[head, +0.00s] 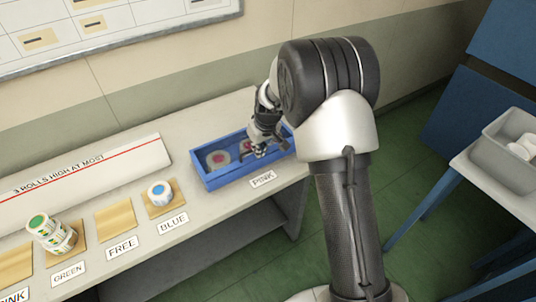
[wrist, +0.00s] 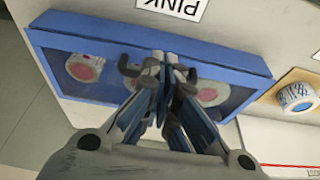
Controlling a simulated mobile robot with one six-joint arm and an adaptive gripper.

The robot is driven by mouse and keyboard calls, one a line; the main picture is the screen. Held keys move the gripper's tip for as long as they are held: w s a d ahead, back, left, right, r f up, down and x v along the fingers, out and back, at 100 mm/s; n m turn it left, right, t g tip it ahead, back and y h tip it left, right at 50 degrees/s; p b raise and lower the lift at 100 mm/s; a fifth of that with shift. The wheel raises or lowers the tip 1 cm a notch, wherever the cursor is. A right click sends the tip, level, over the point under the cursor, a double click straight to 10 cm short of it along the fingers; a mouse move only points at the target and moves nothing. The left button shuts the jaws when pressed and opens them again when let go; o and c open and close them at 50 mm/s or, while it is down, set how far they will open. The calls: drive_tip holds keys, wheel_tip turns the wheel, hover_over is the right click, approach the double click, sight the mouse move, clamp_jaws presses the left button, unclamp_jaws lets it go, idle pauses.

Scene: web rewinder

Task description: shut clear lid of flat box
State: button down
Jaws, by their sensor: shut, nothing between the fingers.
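The flat blue box (head: 231,179) sits at the right end of the bench, behind the PINK label. Pink-centred rolls (head: 218,158) lie inside it and also show in the wrist view (wrist: 86,68). The clear lid is hard to make out; the rolls look slightly hazy, as if seen through it, but I cannot tell its exact angle. My gripper (head: 259,152) is shut and empty, pointing down over the right part of the box. In the wrist view my gripper (wrist: 160,62) covers the box's middle and partly hides one roll. Contact with the lid cannot be told.
Left along the bench are a blue-centred roll (head: 160,193) on a wooden pad, an empty pad (head: 116,219) marked FREE, and a stack of green rolls (head: 51,233). A long white sign (head: 95,185) stands behind them. A grey bin (head: 514,150) stands on a table at right.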

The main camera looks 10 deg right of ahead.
drive_tip(key=s+d+r+p, duration=0.2)
drive_tip(key=s+d+r, duration=0.15)
drive_tip(key=s, duration=0.65)
drive_tip(key=s+a+r+m, duration=0.1)
drive_tip(key=s+r, duration=0.5)
drive_tip(key=r, duration=0.3)
drive_tip(key=s+a+r, duration=0.2)
drive_tip(key=s+r, duration=0.4)
drive_tip(key=r, duration=0.2)
drive_tip(key=s+r+m, duration=0.1)
drive_tip(key=s+r, duration=0.1)
drive_tip(key=s, duration=0.6)
drive_tip(key=s+d+r+m+t+h, duration=0.1)
drive_tip(key=s+r, duration=0.1)
drive_tip(key=s, duration=0.6)
drive_tip(key=shift+s+d+r, duration=0.25)
drive_tip(key=shift+d, duration=0.05)
